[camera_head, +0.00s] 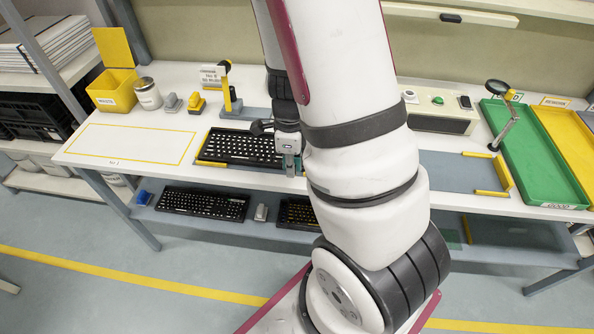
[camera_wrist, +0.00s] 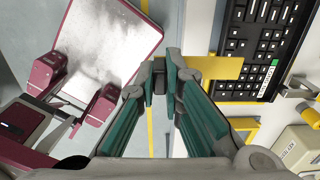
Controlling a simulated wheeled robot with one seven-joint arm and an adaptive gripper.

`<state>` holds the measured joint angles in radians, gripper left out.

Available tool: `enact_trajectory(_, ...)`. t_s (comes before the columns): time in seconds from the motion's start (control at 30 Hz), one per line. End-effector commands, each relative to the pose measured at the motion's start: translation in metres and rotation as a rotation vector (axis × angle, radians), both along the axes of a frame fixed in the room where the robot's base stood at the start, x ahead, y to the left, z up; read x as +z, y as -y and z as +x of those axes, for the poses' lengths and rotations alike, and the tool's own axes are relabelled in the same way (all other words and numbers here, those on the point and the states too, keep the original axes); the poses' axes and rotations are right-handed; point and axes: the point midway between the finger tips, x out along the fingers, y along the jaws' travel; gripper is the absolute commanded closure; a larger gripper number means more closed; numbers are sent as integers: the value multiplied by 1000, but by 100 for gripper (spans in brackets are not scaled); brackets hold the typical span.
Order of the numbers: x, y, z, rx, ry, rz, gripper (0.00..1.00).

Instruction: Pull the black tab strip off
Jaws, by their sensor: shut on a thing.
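A black keyboard (camera_head: 240,148) lies in a yellow-edged fixture on the white bench. Its keys also show at the upper right of the wrist view (camera_wrist: 262,40), with a green label near one end. My gripper (camera_head: 290,163) points down at the keyboard's right end. In the wrist view my gripper (camera_wrist: 164,80) has its fingertips close together, shut on a small dark piece (camera_wrist: 158,82) that appears to be the black tab strip. The fingers hide most of it. I cannot tell whether it is still attached to the keyboard.
A yellow post tool (camera_head: 229,88) stands behind the keyboard. Spare keyboards (camera_head: 203,202) lie on the lower shelf. A green tray (camera_head: 535,150) and a control box (camera_head: 437,112) stand to the right. The outlined bench area (camera_head: 130,143) at left is clear.

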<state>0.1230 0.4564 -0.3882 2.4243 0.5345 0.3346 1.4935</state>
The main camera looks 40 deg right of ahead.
Motion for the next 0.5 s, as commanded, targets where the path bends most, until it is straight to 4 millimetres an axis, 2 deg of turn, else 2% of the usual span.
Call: enact_trajectory(0.5,48,8,4,1,-1,-1,100)
